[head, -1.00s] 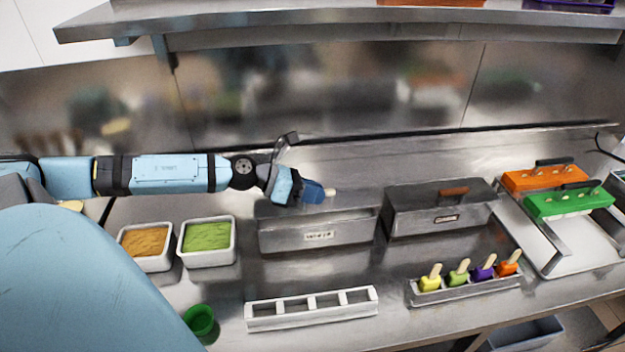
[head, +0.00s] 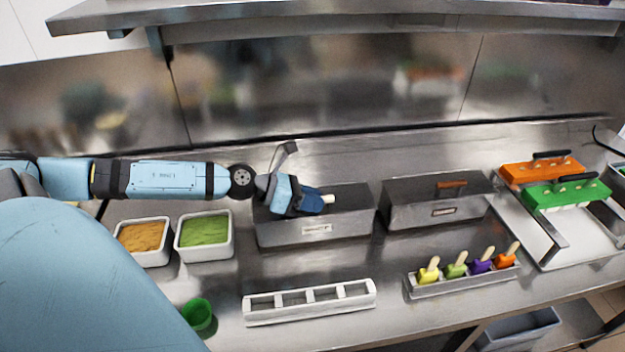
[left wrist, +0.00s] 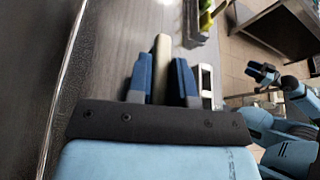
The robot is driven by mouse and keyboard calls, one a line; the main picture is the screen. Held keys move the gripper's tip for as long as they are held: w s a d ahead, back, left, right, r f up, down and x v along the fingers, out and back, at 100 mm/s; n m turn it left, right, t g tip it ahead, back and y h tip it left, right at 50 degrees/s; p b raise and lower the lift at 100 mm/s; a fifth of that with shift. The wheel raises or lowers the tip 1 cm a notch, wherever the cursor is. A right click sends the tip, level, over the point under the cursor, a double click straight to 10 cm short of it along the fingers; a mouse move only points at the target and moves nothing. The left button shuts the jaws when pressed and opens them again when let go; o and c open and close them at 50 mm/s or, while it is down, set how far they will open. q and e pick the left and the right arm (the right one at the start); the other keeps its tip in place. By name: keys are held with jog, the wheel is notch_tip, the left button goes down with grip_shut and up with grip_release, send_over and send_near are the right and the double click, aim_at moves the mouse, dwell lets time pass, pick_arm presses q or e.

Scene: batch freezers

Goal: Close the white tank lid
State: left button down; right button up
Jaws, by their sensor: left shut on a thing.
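The white tank (head: 316,231) is a grey metal box with a label on its front, at the middle of the counter. Its dark lid (head: 350,208) lies flat over the top, with no gap that I can make out. My left gripper (head: 318,200) is over the lid, shut on its white handle (head: 328,199). In the left wrist view the pale handle (left wrist: 161,62) stands between the two blue fingers (left wrist: 160,82). The gripper hides the left part of the lid. My right arm shows at the right of the left wrist view; its gripper (left wrist: 262,74) is small and blurred.
A second tank (head: 436,207) with a brown handle stands shut to the right. An empty white mould (head: 310,302) and a tray of popsicles (head: 464,279) lie in front. Tubs of orange and green (head: 205,238) are at the left. A shelf (head: 300,14) hangs above.

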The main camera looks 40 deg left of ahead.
pick_arm(q)
jog(key=shift+d+f, duration=0.1)
jog(key=c, duration=1.1)
grip_release()
jog(key=shift+s, duration=0.1)
jog(key=shift+s+a, duration=0.3)
jog(key=shift+a, duration=0.1)
jog(key=shift+b+v, duration=0.4)
jog(key=shift+v, duration=0.7)
jog(key=p+v, duration=0.2)
jog(key=v, duration=0.7)
jog(key=shift+r, duration=0.3)
jog(key=shift+v, duration=0.75)
jog(key=shift+f, duration=0.1)
